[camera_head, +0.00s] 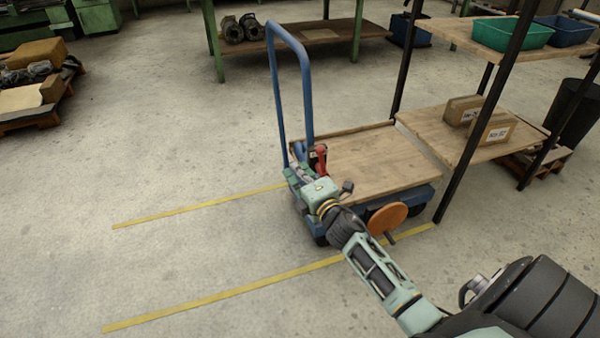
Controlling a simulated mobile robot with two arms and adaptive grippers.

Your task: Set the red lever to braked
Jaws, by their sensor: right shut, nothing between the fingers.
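The red lever (320,154) stands on the near-left end of a trolley with a blue frame and a wooden deck (370,162), close to the foot of the trolley's blue push handle (307,95). My right gripper (299,158) is shut and empty just left of the lever. Its arm reaches in from the lower right and hides part of the trolley's near side. The lever's lower part is hidden, and I cannot tell whether the gripper touches it. My left gripper is out of view.
A shelf rack (430,128) with cartons and green and blue bins stands right of the trolley. An orange disc (388,219) is at the trolley's near side. Yellow floor lines (200,303) run left across open floor. A loaded pallet (28,118) is at far left.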

